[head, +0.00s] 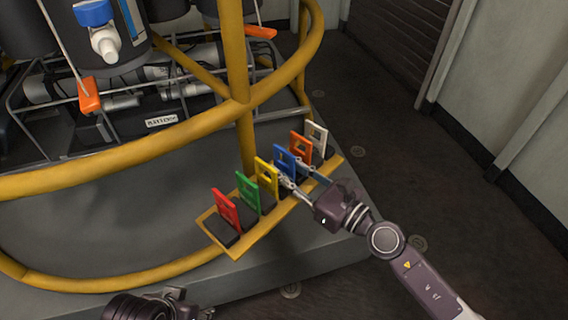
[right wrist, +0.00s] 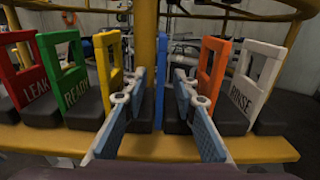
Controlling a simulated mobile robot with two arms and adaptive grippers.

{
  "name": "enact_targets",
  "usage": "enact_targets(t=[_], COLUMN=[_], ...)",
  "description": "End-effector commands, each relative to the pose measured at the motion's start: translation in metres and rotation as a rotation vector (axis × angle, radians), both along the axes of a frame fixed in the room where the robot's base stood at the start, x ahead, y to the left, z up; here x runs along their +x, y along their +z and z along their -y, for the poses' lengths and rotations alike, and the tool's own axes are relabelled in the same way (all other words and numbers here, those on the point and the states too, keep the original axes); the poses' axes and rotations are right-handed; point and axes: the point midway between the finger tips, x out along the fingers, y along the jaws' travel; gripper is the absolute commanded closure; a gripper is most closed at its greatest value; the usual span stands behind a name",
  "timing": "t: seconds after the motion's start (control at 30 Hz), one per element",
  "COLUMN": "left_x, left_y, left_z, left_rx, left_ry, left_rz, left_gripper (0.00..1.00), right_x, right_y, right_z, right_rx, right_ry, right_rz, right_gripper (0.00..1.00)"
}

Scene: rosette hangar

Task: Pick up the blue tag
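The blue tag (head: 284,158) stands upright in a yellow rack (head: 227,246), between the yellow tag (head: 265,176) and the orange tag (head: 300,147). In the right wrist view the blue tag (right wrist: 159,82) shows edge-on as a thin strip. My right gripper (head: 297,174) is at the blue tag. In its wrist view the two fingers (right wrist: 160,76) are spread, one on each side of the blue tag, with a visible gap on both sides. My left gripper (head: 190,303) is partly cut off at the bottom edge of the head view; its fingers do not show clearly.
A red tag (head: 227,209), a green tag (head: 247,192) and a white tag (head: 317,137) share the rack in dark holders. A yellow railing (head: 150,150) curves close behind it. The floor (head: 410,150) to the right is clear.

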Motion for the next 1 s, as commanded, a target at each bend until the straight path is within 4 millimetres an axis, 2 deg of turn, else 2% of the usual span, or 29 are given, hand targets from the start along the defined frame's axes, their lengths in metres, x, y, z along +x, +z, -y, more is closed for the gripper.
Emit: enact_targets(t=[0.3, 0.53, 1.0], left_x=[0.0003, 0.0004, 0.0017], left_y=[0.0007, 0.0008, -0.0008], left_z=[0.0001, 0.0001, 0.0005], left_rx=[0.0, 0.0, -0.001], left_ry=[0.0, 0.0, 0.0], left_rz=[0.001, 0.001, -0.001], left_gripper=[0.59, 0.59, 0.59], right_x=[0.0041, 0.0041, 0.0042], right_y=[-0.0006, -0.0004, 0.0032], right_z=[-0.005, -0.0047, -0.0046], right_rx=[-0.001, -0.001, -0.001], right_ry=[0.0, 0.0, 0.0], right_rz=[-0.001, -0.001, 0.001], right_gripper=[0.74, 0.99, 1.0])
